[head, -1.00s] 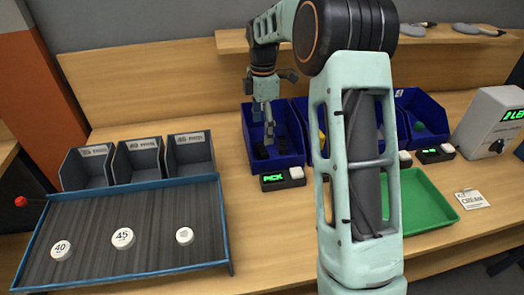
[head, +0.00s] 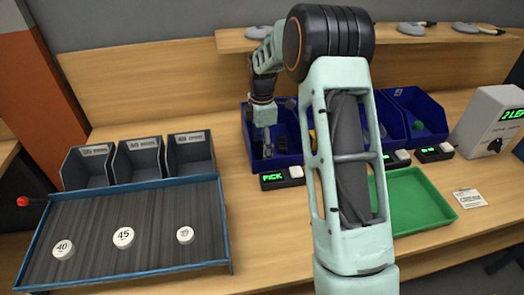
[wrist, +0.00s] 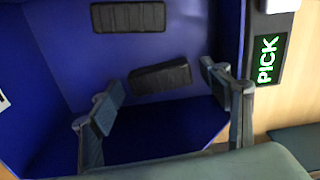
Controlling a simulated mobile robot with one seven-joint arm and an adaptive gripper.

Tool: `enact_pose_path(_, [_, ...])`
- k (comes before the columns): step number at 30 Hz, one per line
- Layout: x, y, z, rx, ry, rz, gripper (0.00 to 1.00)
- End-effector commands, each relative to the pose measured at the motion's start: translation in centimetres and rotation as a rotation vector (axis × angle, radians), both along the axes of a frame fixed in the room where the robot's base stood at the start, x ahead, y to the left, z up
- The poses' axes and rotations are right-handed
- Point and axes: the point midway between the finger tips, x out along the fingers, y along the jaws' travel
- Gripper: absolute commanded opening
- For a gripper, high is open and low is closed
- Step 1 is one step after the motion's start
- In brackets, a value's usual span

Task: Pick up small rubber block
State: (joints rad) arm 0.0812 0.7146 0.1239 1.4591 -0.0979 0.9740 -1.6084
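Two black ribbed rubber blocks lie in the leftmost blue bin (wrist: 60,60). In the wrist view one block (wrist: 160,78) lies tilted between the fingertips, and the other block (wrist: 128,17) lies further up the picture. My gripper (wrist: 163,97) is open and empty, with one finger either side of the nearer block. I cannot tell whether a finger touches it. In the head view my gripper (head: 266,143) reaches down into the leftmost blue bin (head: 287,161), and the blocks are hard to make out there.
A lit PICK display (head: 272,178) stands before the bin. More blue bins (head: 415,105) are to the right, partly behind my arm. A green tray (head: 440,208) lies in front of them. At left are a slat conveyor (head: 85,222) with white discs and grey bins (head: 138,170).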

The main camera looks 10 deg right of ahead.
Motion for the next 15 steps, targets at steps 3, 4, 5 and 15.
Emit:
enact_pose_path(3, [0.01, -0.01, 0.03, 0.0, 0.0, 0.0, 0.55])
enact_pose_path(4, [0.01, -0.01, 0.04, 0.0, 0.0, 0.0, 0.52])
enact_pose_path(5, [0.01, -0.01, 0.04, 0.0, 0.0, 0.0, 0.48])
enact_pose_path(15, [0.02, -0.01, 0.07, 0.0, -0.001, -0.001, 0.29])
